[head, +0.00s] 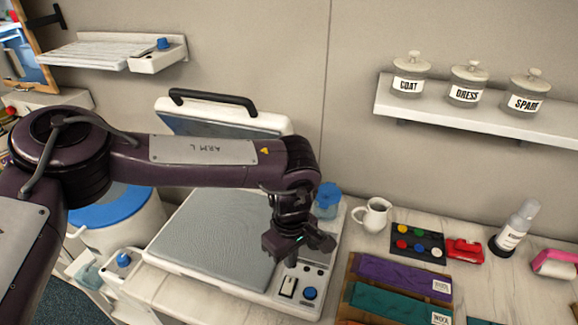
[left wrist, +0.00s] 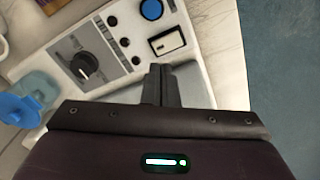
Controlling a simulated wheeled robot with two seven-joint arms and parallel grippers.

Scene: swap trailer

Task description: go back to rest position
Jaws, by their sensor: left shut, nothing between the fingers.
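My left arm reaches in from the left in the head view, over a pressing machine. My left gripper (head: 300,252) points down above the right end of the machine, by its control panel (head: 305,283). It is shut and empty. In the left wrist view the closed fingers (left wrist: 160,85) are pressed together beside the panel, which has a black dial (left wrist: 84,66), a blue button (left wrist: 151,9) and a rocker switch (left wrist: 167,42). I cannot tell whether the fingertips touch the panel. My right gripper is not in view.
The machine's grey plate (head: 215,235) lies under my left arm, with its handled lid (head: 220,115) raised behind. A white jug (head: 373,215), a tray of coloured buttons (head: 416,244), folded cloths (head: 402,278) and a spray bottle (head: 514,228) stand to the right. A shelf (head: 470,110) holds labelled jars.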

